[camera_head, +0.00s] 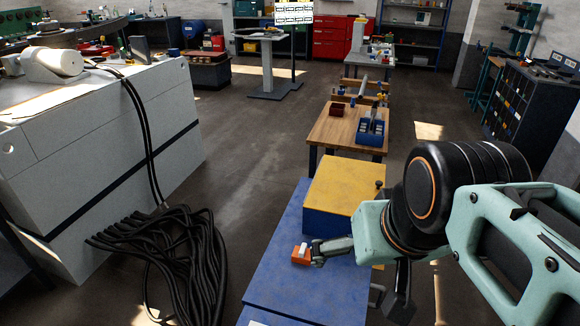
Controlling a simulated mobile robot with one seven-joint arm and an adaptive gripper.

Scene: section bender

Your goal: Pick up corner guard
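The fingers are small and partly overlap the piece. I cannot tell whether they are closed on it or only beside it, nor whether the piece rests on the surface.
The blue bench (282,287) carries a blue block with a yellow top (345,187) just behind my gripper. A wooden table (336,133) with a blue bin (370,130) stands beyond. A grey machine cabinet (100,150) and piled black cables (185,250) are at left. Open floor lies between.

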